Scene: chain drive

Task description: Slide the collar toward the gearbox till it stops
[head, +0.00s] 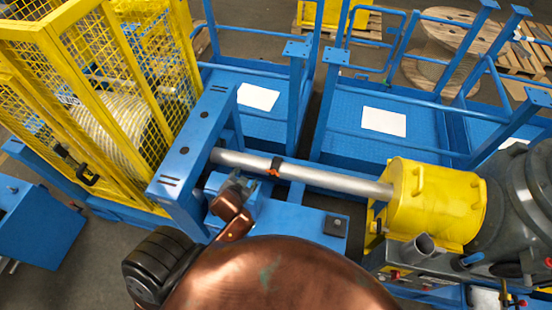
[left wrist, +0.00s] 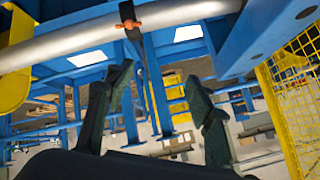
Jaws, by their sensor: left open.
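The collar (head: 274,167) is a narrow dark ring with orange fittings around the silver shaft (head: 330,178), near the shaft's middle. In the left wrist view, the collar (left wrist: 129,22) is at the top, left of centre. The shaft's right end enters a yellow housing (head: 425,205); a large grey unit (head: 520,200) adjoins it. I cannot tell which of these is the gearbox. My left gripper (head: 237,183) is left of the collar and in front of the shaft. In the left wrist view its fingers (left wrist: 160,73) are apart and empty. My right gripper is not in view.
A blue upright frame (head: 195,150) stands at the shaft's left end, close to my gripper. A yellow mesh cage (head: 90,90) is farther left. Blue railings (head: 380,145) and platforms with white sheets lie behind the shaft. Bare shaft lies between collar and yellow housing.

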